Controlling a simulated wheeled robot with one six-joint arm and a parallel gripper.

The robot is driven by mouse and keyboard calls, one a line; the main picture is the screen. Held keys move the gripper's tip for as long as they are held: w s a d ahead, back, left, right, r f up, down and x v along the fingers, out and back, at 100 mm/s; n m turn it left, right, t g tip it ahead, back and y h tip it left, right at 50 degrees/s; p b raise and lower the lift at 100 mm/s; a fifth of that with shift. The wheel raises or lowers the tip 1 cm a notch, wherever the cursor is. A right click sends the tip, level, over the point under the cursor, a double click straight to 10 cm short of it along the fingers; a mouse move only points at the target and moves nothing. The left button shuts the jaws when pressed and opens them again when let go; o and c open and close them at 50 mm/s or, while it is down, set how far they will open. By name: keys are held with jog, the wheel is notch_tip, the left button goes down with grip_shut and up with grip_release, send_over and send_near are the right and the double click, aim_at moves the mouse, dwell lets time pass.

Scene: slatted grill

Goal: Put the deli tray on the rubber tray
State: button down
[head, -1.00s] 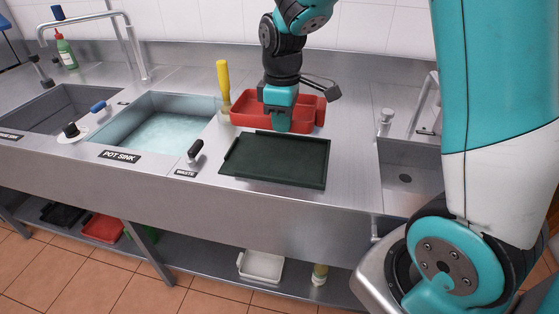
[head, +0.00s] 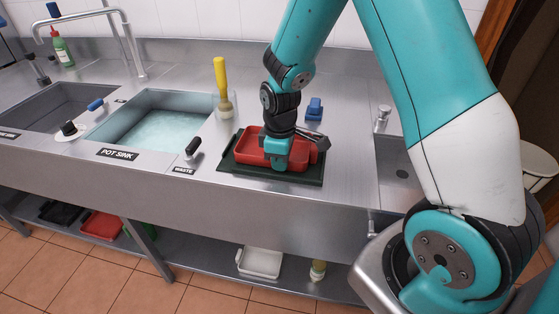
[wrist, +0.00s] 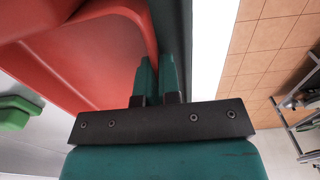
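The red deli tray (head: 250,148) lies over the dark green rubber tray (head: 252,172) on the steel counter in the head view. The rubber tray's rim shows at the left, front and right of it. I cannot tell whether the deli tray rests on it or hangs just above. My gripper (head: 281,166) is at the deli tray's front wall. In the wrist view my gripper (wrist: 158,75) has its fingers close together on the wall of the deli tray (wrist: 90,60). The rubber tray (wrist: 180,30) shows as a dark strip beside them.
A yellow-handled brush (head: 221,85) stands behind and left of the trays. A blue object (head: 314,108) sits on the counter behind them. The water-filled pot sink (head: 155,128) is to the left, a small sink (head: 398,172) to the right. The counter behind the trays is mostly clear.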

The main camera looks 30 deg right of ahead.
jog(key=shift+f, duration=0.15)
jog(key=c, duration=1.6)
grip_release()
notch_tip(320, 180, up, 12)
jog(key=s+a+r+m+y, duration=0.1)
jog(key=s+a+r+y, duration=0.1)
jog(key=s+a+r, duration=0.2)
jog(key=s+a+r+m+y, duration=0.1)
jog(key=s+a+r+y, duration=0.1)
jog(key=s+a, duration=0.9)
jog(key=s+r+b, duration=0.1)
jog(key=s, duration=0.5)
jog(key=shift+r, duration=0.35)
